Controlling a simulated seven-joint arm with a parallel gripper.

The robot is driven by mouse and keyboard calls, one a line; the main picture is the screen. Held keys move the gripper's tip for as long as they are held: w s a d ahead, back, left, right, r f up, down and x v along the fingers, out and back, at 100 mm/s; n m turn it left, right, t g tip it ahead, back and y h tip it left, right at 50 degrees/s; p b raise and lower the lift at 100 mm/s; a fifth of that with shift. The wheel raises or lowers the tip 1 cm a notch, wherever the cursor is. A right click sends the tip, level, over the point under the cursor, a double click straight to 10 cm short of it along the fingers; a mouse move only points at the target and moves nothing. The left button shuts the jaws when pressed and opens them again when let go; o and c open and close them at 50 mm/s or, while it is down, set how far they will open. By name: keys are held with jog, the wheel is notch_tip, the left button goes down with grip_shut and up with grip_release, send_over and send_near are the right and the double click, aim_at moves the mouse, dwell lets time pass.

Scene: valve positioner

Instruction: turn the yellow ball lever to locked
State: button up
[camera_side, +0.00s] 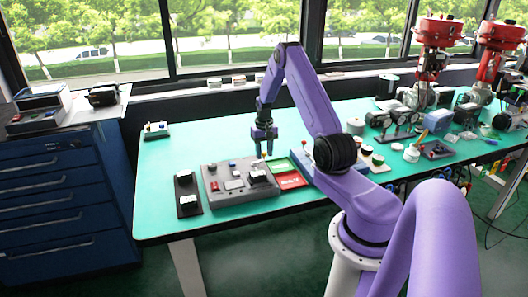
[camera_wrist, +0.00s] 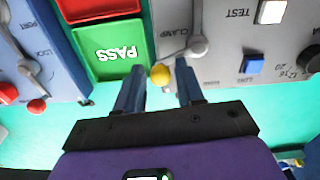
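The yellow ball (camera_wrist: 160,76) is the knob of a grey lever whose round pivot (camera_wrist: 197,46) sits on a grey panel beside the printed word CLAMP. In the wrist view my gripper (camera_wrist: 160,66) is open, with one finger on each side of the yellow ball and a small gap visible on both sides. I cannot tell how far the fingertips are above the panel.
A green PASS tray (camera_wrist: 122,65) and a red tray (camera_wrist: 100,8) lie beside the panel. A blue-grey unit with a red ball lever (camera_wrist: 37,106) marked LOCK is further left. A blue button (camera_wrist: 252,64) and white button (camera_wrist: 271,11) are on the panel's right.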

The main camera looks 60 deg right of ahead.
aim_at(264, 152)
jog(key=shift+o, duration=0.3)
notch_tip(264, 152, up, 17)
jog(key=shift+r, duration=0.2)
dwell(0.4)
jog(key=w+a+r+n, duration=0.1)
jog(key=a+r+n, duration=0.15)
jog(key=a, duration=0.85)
jog(key=w+a+r+n, duration=0.15)
jog(key=a+n, duration=0.25)
jog(key=a, duration=0.7)
jog(key=s+a+n, duration=0.5)
jog(key=s+a, duration=0.3)
jog(key=a, duration=0.5)
jog(key=s+a+n, duration=0.3)
jog(key=s+n, duration=0.1)
jog(key=s, duration=0.6)
jog(key=s+a+f+n, duration=0.1)
jog(key=s+a+n, duration=0.2)
jog(key=s, duration=0.8)
jog(key=shift+f+n, duration=0.3)
jog(key=shift+n, duration=0.85)
